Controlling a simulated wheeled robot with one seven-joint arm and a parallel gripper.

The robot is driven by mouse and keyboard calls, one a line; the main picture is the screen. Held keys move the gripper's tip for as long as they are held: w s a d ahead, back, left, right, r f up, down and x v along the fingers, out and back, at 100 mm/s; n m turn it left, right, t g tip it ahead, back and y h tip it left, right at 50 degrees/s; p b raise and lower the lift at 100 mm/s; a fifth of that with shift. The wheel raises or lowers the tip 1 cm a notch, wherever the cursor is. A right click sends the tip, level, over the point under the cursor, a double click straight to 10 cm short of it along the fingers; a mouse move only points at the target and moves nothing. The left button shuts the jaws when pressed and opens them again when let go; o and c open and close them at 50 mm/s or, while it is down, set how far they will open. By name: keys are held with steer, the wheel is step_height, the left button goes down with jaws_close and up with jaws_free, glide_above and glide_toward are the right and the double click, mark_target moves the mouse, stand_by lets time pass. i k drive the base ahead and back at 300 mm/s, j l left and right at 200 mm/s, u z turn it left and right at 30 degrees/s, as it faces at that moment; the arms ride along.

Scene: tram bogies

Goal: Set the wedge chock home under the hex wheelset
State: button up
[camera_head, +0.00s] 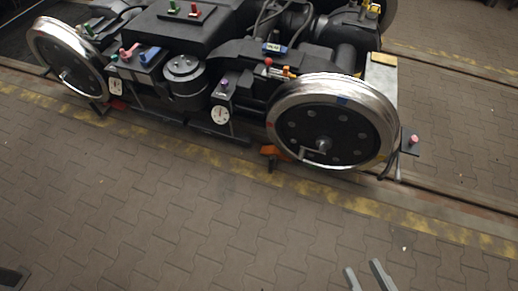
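A bogie with two large steel-rimmed wheels stands on the rail. The right wheel (324,138) has a dark disc with a ring of bolts and a hub; the left wheel (66,58) is smaller in view. I cannot tell from markings which is the hex wheelset. An orange wedge-like piece (270,151), which looks like the chock, sits low at the left foot of the right wheel; whether it touches the tread is unclear. My gripper (367,277) shows at the bottom edge as two grey fingers, apart with nothing visible between them, well in front of the right wheel.
A red piece (118,104) lies low beside the left wheel. Dial gauges (220,115) and coloured knobs sit on the bogie frame. A post with a pink knob (413,139) stands right of the right wheel. The paved floor (150,210) in front is mostly clear.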

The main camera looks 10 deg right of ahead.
mark_target(271, 151)
steer(key=i+j+u, duration=0.25)
steer(key=i, duration=0.65)
steer(key=i+l+u, duration=0.15)
steer(key=i+u, duration=0.15)
steer(key=i, duration=0.6)
